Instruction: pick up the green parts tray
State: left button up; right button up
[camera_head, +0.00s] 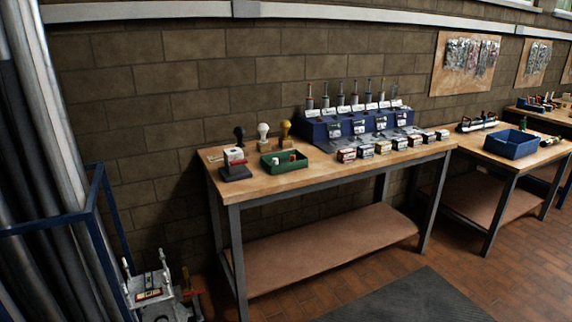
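The green parts tray (274,170) sits on the left part of a wooden workbench (330,166), close to its front edge. It is a shallow open box with a few small light and brown items inside. Its near wall and rim show clearly. Neither of my grippers shows in the head view.
A blue tray (512,143) sits on another bench.

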aim_at(284, 166)
jog(key=i+l+z, duration=0.1)
jog(key=i+z, duration=0.15)
jog(key=i, duration=0.4)
jog(key=i+z, duration=0.3)
jog(key=i, duration=0.35)
jog(key=i+j+z, duration=0.25)
jog(key=i, duration=0.4)
